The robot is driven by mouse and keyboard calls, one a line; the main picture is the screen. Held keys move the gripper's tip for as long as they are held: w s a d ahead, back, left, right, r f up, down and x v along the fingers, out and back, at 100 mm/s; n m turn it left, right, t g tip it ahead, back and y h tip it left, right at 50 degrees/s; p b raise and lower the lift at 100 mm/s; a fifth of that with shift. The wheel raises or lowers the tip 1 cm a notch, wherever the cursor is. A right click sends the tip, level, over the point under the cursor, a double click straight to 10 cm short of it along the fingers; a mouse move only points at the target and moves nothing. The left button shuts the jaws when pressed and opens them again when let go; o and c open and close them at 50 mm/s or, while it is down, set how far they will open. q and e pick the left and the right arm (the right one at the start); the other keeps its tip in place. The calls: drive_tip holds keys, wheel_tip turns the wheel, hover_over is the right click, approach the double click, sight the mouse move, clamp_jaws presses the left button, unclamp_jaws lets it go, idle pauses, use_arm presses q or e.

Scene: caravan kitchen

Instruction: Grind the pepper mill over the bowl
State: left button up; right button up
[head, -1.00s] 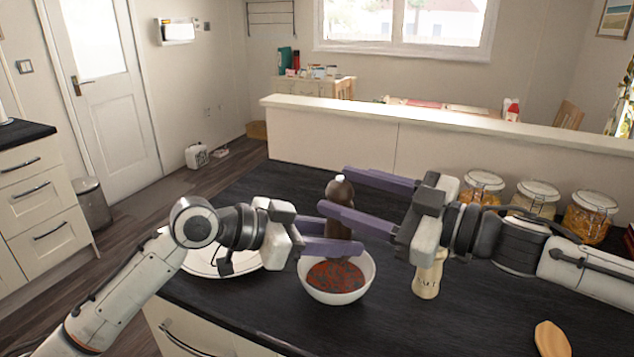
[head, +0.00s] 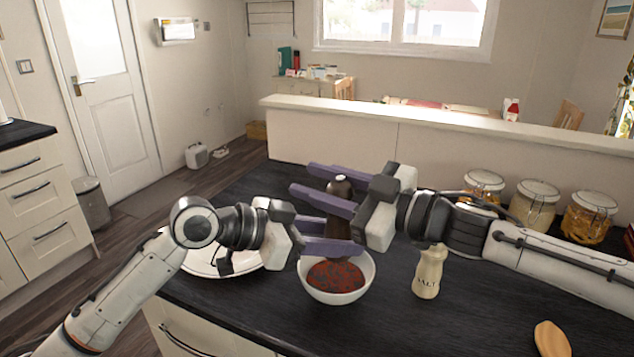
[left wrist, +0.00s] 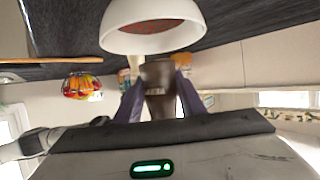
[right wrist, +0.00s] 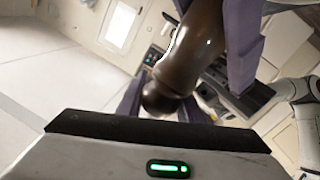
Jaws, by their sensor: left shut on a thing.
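The dark brown pepper mill (head: 338,228) stands upright above the near side of the counter, over the back part of the white bowl (head: 337,296), which holds red food. My left gripper (head: 346,243) is shut on the mill's lower body; the left wrist view shows the mill (left wrist: 160,92) between its fingers, with the bowl (left wrist: 150,42) nearby. My right gripper (head: 302,178) is open, its fingers on either side of the mill's upper part, tips past it to the left. In the right wrist view the mill (right wrist: 190,50) lies between the fingers. The mill's lower end is partly hidden.
A salt shaker (head: 429,272) stands right of the bowl. A white plate (head: 205,266) lies partly under my left arm. Several glass jars (head: 536,203) line the back right. A wooden piece (head: 551,339) lies at front right. The front right counter is mostly clear.

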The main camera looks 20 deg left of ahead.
drive_tip(key=shift+m+t, duration=0.3)
drive_tip(key=shift+t, duration=0.2)
drive_tip(key=m+t+h, duration=0.1)
drive_tip(key=t, duration=0.1)
drive_tip(key=m+t+h, duration=0.1)
drive_tip(key=m+t, duration=0.1)
drive_tip(key=shift+w+f+t, duration=0.1)
drive_tip(key=shift+w+t, duration=0.3)
drive_tip(key=shift+w+d+m+t+h, duration=0.15)
drive_tip(key=shift+w+m+t+h, duration=0.05)
drive_tip(key=shift+m+t+h, duration=0.5)
drive_tip(key=shift+w+d+m+t+h, duration=0.2)
drive_tip(key=shift+w+m+t+h, duration=0.05)
drive_tip(key=shift+m+t+h, duration=0.55)
drive_tip(key=shift+w+d+m+t+h, duration=0.2)
drive_tip(key=shift+m+t+h, duration=0.35)
drive_tip(key=shift+t, duration=0.25)
drive_tip(key=shift+w, duration=0.1)
drive_tip(key=o, duration=1.1)
drive_tip(key=shift+d, duration=0.1)
